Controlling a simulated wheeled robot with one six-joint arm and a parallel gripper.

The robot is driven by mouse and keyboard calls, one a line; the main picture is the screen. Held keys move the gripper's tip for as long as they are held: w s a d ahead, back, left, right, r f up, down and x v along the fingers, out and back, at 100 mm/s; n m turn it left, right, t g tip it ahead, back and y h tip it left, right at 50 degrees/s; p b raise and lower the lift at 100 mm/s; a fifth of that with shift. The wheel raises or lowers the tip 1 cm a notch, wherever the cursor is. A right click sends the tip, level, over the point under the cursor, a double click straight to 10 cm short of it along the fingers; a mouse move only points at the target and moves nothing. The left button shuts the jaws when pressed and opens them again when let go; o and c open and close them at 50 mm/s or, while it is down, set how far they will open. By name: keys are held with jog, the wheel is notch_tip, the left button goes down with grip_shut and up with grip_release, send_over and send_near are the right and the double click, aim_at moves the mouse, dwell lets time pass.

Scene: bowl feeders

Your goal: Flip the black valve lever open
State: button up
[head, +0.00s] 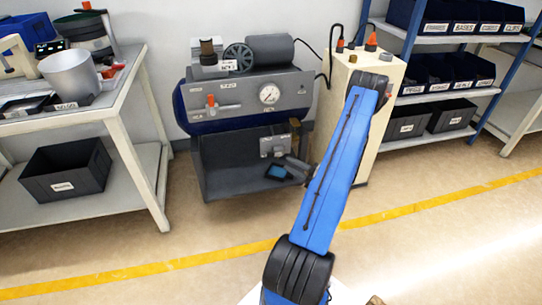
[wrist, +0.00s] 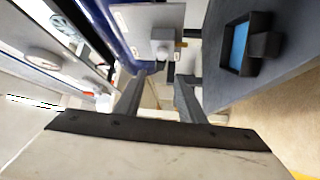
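My gripper (wrist: 162,80) is open and empty, its two dark fingers apart. In the head view it is low in front of the grey machine (head: 245,91), largely merged with the dark parts there. A light grey plate with a small block and round knob (wrist: 164,46) lies ahead of the fingers in the wrist view; the matching grey valve block (head: 274,146) shows on the machine's lower front in the head view. I cannot clearly make out a black lever or its angle. An orange-red handle (head: 211,101) is at the machine's left.
The machine's round gauge (head: 269,94) is above the gripper. A small black tray with blue inside (wrist: 239,46) is close to the right finger. A cream cabinet (head: 345,110) stands right, a work table (head: 115,110) left. The floor in front is clear.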

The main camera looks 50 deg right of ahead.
aim_at(272, 155)
jog(key=x, duration=1.1)
jog(key=shift+w+r, duration=0.1)
jog(key=shift+w, duration=0.2)
jog(key=shift+a, duration=0.1)
jog(key=shift+c, duration=0.2)
grip_shut()
